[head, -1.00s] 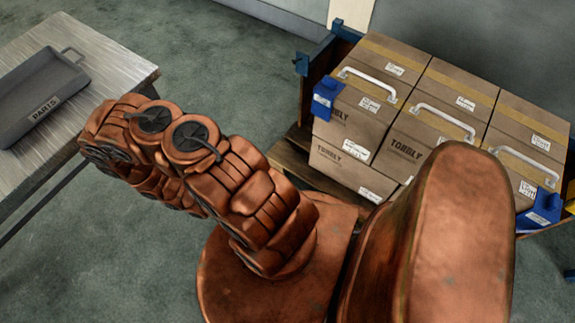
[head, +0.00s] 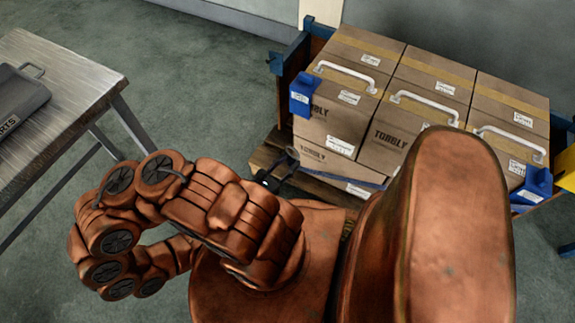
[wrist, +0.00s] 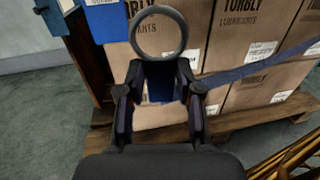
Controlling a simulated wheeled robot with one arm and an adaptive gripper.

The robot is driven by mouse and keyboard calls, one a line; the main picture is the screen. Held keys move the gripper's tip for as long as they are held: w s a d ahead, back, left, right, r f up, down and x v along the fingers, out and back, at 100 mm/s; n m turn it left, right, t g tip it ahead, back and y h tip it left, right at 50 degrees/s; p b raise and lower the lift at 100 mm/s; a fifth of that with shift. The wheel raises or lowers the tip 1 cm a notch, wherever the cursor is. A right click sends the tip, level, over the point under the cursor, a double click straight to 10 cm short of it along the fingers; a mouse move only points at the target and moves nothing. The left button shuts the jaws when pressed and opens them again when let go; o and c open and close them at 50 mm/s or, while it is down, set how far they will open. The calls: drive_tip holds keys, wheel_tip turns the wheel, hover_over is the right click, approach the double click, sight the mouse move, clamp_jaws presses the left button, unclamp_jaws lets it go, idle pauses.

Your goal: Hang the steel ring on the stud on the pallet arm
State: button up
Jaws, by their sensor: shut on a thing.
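The steel ring (wrist: 159,8) is a grey hoop standing upright at the top middle of the wrist view. My gripper (wrist: 159,72) is shut on its lower edge, and the ring rises beyond the fingertips in front of the cartons. In the head view my gripper (head: 278,175) is a small dark shape by the near left corner of the wooden pallet (head: 268,158). The ring is hard to make out there. A blue frame (head: 290,58) stands at the pallet's left side.
Labelled cartons (head: 345,110) with white handles are stacked on the pallet. A blue corner piece (head: 304,92) sits on the near left carton. A blue strap (wrist: 262,68) crosses the cartons. A metal table (head: 85,80) with a grey parts tray (head: 22,100) stands left.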

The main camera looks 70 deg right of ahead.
drive_tip(key=shift+w+d+b, duration=2.55)
drive_tip(key=shift+w+b, duration=0.85)
drive_tip(key=shift+w, duration=1.85)
drive_tip(key=shift+w+d+b, duration=2.55)
drive_tip(key=shift+w+b, duration=0.8)
drive_tip(key=shift+w, duration=1.9)
drive_tip(key=w+d+b, duration=0.3)
drive_tip(key=d, duration=0.7)
drive_tip(key=shift+d+f+b, duration=0.15)
drive_tip(key=shift+d+b, duration=0.15)
drive_tip(key=shift+d, duration=0.05)
drive_tip(key=shift+w+d+b, duration=0.2)
drive_tip(key=shift+w+d, duration=0.1)
drive_tip(key=shift+d, duration=0.7)
drive_tip(key=shift+w+d+b, duration=0.15)
drive_tip(key=shift+w+d, duration=0.1)
drive_tip(key=shift+d, duration=0.7)
drive_tip(key=shift+w+d+b, duration=0.2)
drive_tip(key=shift+w+d, duration=0.1)
drive_tip(key=shift+d, duration=0.7)
drive_tip(key=shift+d+b, duration=0.15)
drive_tip(key=shift+b, duration=0.15)
drive_tip(key=shift+w+d+f, duration=0.1)
drive_tip(key=shift+w+d, duration=0.05)
drive_tip(key=shift+w+d+b, duration=0.15)
drive_tip(key=shift+d+b, duration=0.55)
drive_tip(key=shift+b, duration=0.35)
